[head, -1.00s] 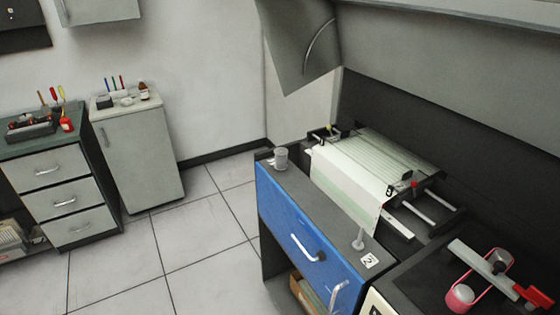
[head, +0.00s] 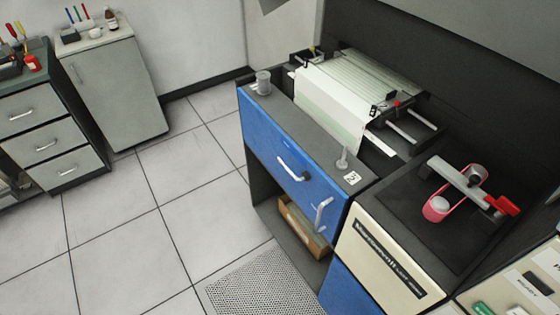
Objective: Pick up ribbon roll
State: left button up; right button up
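No thing is plainly marked as the ribbon roll. A pink-red band (head: 430,214) loops around two round grey spools under a grey bar (head: 460,175), on the dark top of the cream-fronted machine at the right. A small grey cylinder (head: 263,84) stands upright on the far left corner of the blue-fronted cabinet; I cannot tell what it is. Neither of my grippers shows in the head view.
The blue-fronted cabinet (head: 270,135) carries a printer with striped paper (head: 335,105) and a small grey post (head: 342,160). A box (head: 303,228) sits on its lower shelf. A perforated mat (head: 262,285) lies in front. The tiled floor (head: 180,235) at left is clear.

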aim_at(264, 89)
jog(key=i+j+u, duration=0.25)
jog(key=i+j, duration=0.75)
